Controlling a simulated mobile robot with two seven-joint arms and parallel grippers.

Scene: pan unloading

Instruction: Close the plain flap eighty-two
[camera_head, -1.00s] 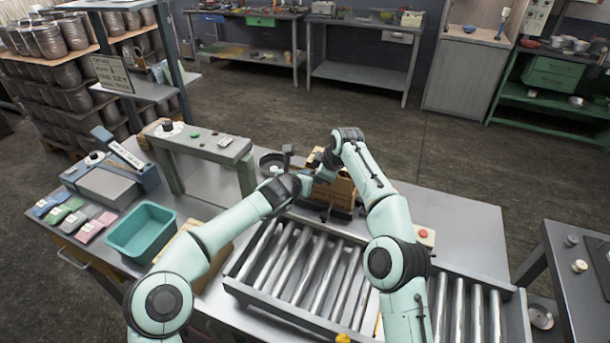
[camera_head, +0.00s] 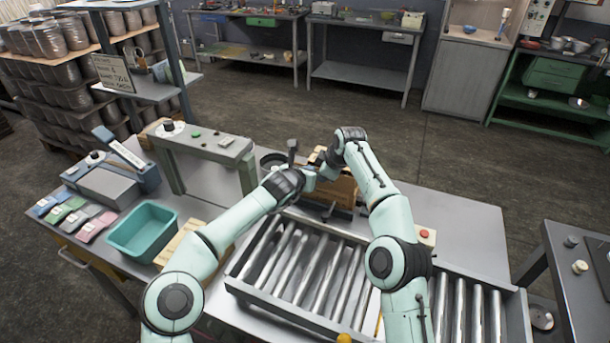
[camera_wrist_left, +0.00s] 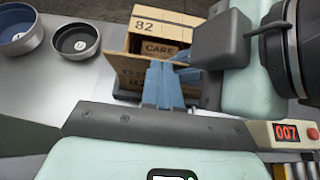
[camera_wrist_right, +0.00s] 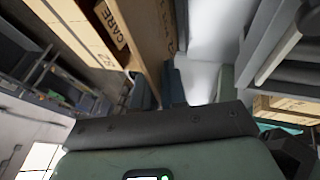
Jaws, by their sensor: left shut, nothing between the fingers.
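The cardboard carton (camera_head: 341,192) stands at the far end of the roller conveyor, partly hidden by my arms. In the left wrist view, a carton panel (camera_wrist_left: 158,28) bears a plain 82, with a CARE label (camera_wrist_left: 160,49) below it. My left gripper (camera_wrist_left: 165,84) is shut and empty in front of this board; contact is unclear. My right gripper (camera_head: 322,160) is at the carton's far side. In the right wrist view its fingers (camera_wrist_right: 158,88) lie around a carton edge (camera_wrist_right: 150,60); their grip is unclear.
Two round pans (camera_wrist_left: 76,39) (camera_wrist_left: 18,30) stand beside the carton. A red-button box (camera_head: 425,238) is right of it, and a grey gantry (camera_head: 200,143) left. A teal bin (camera_head: 143,230) stands at the left. The rollers (camera_head: 300,270) are bare.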

